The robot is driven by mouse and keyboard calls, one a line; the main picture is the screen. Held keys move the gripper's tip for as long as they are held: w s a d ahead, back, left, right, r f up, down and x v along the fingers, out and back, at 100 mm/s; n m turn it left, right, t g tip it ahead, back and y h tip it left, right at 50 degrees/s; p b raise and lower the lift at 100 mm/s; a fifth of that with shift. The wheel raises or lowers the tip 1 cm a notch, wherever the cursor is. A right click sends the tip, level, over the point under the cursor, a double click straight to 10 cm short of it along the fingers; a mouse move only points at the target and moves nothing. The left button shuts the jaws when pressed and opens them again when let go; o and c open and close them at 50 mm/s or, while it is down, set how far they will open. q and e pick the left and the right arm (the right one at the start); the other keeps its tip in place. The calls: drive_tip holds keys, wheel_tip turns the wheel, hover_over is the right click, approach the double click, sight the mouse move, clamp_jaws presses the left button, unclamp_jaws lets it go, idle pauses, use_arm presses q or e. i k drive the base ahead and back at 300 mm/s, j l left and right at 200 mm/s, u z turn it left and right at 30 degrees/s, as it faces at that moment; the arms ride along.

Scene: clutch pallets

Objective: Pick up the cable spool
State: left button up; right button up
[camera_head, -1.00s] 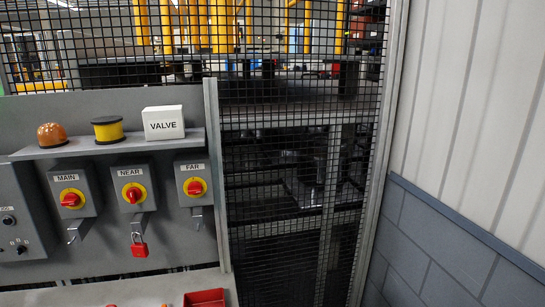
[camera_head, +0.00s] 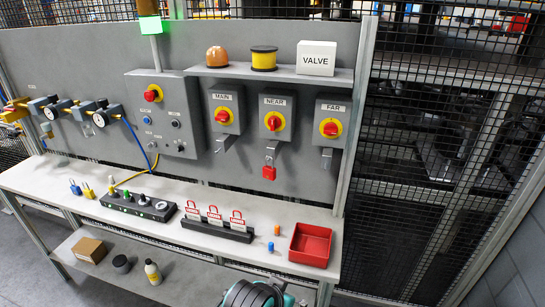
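A small spool with a yellow middle and black rims (camera_head: 263,59) stands upright on the grey shelf of the panel, between an orange dome and a white VALVE box. At the bottom edge of the head view a round, ribbed dark item with teal parts (camera_head: 254,294) is cut off by the frame; I cannot tell whether it is a cable reel. Neither of my grippers shows.
A workbench (camera_head: 95,172) runs below the panel, with a red bin (camera_head: 310,245), a lock rack (camera_head: 216,230) and a black control box (camera_head: 138,204). A lower shelf holds a cardboard box (camera_head: 89,250) and a bottle (camera_head: 152,272). Mesh fencing (camera_head: 400,205) stands at right.

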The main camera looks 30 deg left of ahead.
sight(264, 57)
drive_tip(key=j+z, duration=0.2)
drive_tip(key=j, duration=0.55)
drive_tip(key=j+z, duration=0.2)
drive_tip(key=j, duration=0.5)
drive_tip(key=k, duration=0.1)
